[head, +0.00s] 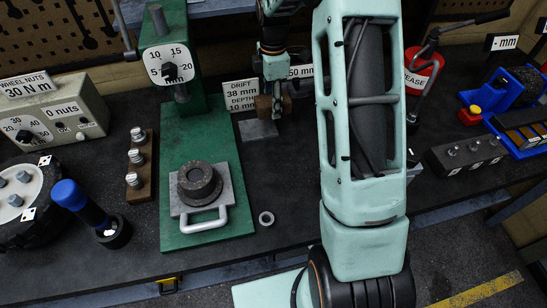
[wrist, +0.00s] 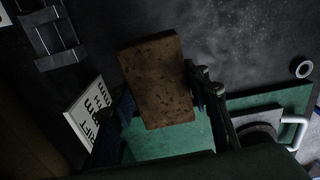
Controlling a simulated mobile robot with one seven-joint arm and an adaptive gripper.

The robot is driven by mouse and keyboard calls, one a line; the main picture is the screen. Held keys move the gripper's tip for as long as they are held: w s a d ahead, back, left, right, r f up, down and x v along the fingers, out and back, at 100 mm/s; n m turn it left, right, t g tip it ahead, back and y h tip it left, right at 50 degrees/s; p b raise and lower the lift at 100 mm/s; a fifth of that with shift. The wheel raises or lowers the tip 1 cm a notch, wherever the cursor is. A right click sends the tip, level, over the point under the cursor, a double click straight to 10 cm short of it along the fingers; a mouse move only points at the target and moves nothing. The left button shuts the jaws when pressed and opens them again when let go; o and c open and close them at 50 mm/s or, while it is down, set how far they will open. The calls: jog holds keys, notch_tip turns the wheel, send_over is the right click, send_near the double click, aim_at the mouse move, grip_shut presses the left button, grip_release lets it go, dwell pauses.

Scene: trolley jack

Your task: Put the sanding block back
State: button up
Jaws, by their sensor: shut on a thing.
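The sanding block is a brown, dark-speckled block (wrist: 157,75) held between the two fingers of my gripper (wrist: 160,100) in the wrist view. In the head view my gripper (head: 275,102) is at the back of the bench, just right of the green press. The brown block (head: 263,104) shows there partly behind the fingers, close above a grey plate (head: 258,130). I cannot tell whether it touches anything below. The block's own place is not clearly identifiable.
The green press (head: 172,110) and a drift sign (head: 240,95) stand close left of my gripper. A ring (head: 266,218) lies on the bench. A red grease pot (head: 422,72), a dark socket rack (head: 467,155) and a blue tray (head: 520,142) are at right. The front middle bench is mostly clear.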

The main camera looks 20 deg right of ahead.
notch_tip(320, 180, up, 3)
send_over(277, 170)
jog(key=s+p, duration=0.2)
jog(key=s, duration=1.2)
jog(key=shift+m, duration=0.3)
jog(key=w+f+b, duration=0.1)
jog(key=w+f, duration=0.2)
jog(key=w, duration=0.1)
jog(key=w+f+b, duration=0.2)
jog(key=w+f, duration=0.1)
jog(key=w, duration=0.1)
jog(key=w+f+b, duration=0.2)
jog(key=w+f, duration=0.1)
jog(key=w, duration=0.1)
jog(key=shift+w+a, duration=0.1)
jog(key=shift+w, duration=0.1)
jog(key=shift+w+f+b, duration=0.25)
jog(key=shift+w+b, duration=0.1)
jog(key=shift+w, duration=0.1)
jog(key=shift+w+f+b, duration=0.2)
jog(key=shift+f+b, duration=0.55)
jog(key=shift+f, duration=0.2)
jog(key=shift+w+f+b, duration=0.2)
jog(key=shift+f+b, duration=0.5)
jog(key=shift+f, duration=0.25)
jog(key=shift+f, duration=0.1)
